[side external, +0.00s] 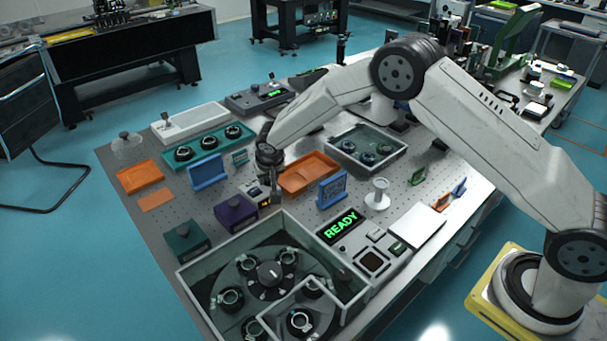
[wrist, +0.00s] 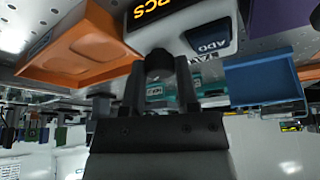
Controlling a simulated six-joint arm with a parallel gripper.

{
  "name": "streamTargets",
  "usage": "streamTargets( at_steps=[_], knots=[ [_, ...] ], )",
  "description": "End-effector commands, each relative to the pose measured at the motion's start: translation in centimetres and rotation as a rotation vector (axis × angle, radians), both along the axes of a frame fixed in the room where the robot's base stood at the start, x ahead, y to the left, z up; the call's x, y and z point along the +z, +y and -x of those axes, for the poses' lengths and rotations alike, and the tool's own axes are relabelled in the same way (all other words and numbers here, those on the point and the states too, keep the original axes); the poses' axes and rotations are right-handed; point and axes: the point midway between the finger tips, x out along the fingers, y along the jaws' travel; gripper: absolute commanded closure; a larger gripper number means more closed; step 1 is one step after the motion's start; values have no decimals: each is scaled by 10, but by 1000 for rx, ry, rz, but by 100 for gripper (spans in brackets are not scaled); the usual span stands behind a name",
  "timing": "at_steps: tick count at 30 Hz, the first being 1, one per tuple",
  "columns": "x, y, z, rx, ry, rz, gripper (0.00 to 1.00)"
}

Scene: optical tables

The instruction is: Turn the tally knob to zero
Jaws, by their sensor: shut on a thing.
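The tally counter (side external: 253,191) is a small pale box on the pegboard table, with a lit orange readout. In the wrist view its housing (wrist: 205,28) shows upside down at the top, with part of the readout "PCS" and a blue "ADD" label. The tally knob (wrist: 160,62) is a dark round piece between my two fingers. My gripper (side external: 273,193) reaches down at the counter, and in the wrist view its fingers (wrist: 159,84) are shut on the knob from both sides. The full number and the knob's pointer cannot be read.
An orange tray (side external: 309,174) stands close right of my gripper. A purple box (side external: 235,214) is in front, and a blue stand (side external: 207,171) is behind left. A walled carousel bin (side external: 190,290) and a READY display (side external: 341,226) are nearer the front.

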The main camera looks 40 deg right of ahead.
Motion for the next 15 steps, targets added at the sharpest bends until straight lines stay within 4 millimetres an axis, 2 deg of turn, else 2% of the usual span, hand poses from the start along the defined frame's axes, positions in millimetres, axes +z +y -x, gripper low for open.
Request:
streamTargets(
  at_steps=[15],
  knots=[
    [-1, 2, -1, -367, 2, 2, 100]
  ],
)
